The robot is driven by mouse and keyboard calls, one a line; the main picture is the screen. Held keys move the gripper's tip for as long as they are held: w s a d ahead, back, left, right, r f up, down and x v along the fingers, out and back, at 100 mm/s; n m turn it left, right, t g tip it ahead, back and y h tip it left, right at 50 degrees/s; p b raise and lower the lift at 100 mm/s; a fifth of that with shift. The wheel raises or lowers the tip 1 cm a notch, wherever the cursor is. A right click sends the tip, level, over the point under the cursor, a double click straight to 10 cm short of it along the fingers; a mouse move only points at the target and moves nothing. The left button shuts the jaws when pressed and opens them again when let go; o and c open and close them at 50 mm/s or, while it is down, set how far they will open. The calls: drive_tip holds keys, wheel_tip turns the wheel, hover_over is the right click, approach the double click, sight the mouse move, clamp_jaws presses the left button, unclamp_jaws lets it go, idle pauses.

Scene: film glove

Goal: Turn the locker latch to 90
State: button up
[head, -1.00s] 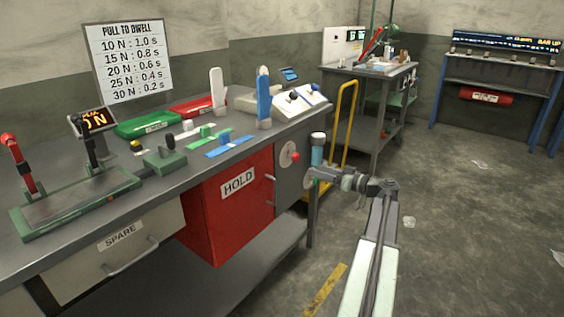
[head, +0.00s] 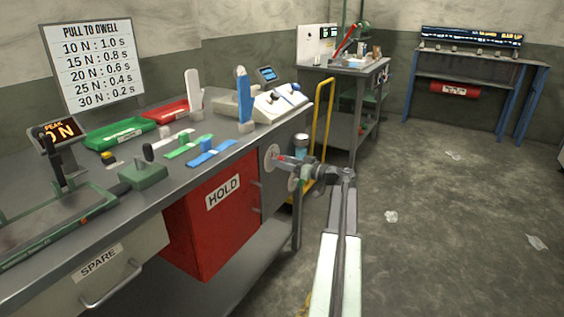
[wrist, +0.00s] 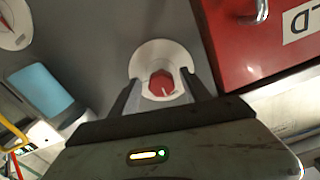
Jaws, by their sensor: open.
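The locker latch looks like a red faceted knob (wrist: 161,84) with a pale mark, on a round white plate (wrist: 150,56) on the grey locker front. The plate also shows in the head view (head: 271,157), right of the red HOLD door. My gripper (wrist: 164,90) is open, with one dark finger on each side of the knob. Whether the fingers touch the knob cannot be told. In the head view my gripper (head: 287,165) is at the plate and hides most of the knob. The angle scale cannot be read.
A second round dial (wrist: 14,24) sits on the grey front. A red HOLD door (head: 215,215) with a metal handle (wrist: 258,12) is beside the latch. A blue-topped cylinder (wrist: 38,90) and a yellow rail (head: 322,128) stand nearby. The floor at right is mostly clear.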

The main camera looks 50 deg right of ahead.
drive_tip(key=shift+w+a, duration=0.15)
drive_tip(key=shift+w, duration=0.15)
clamp_jaws()
drive_tip(key=shift+w+d+r, duration=0.1)
drive_tip(key=shift+d, duration=0.25)
drive_tip(key=shift+a, duration=0.2)
drive_tip(key=shift+m, duration=0.3)
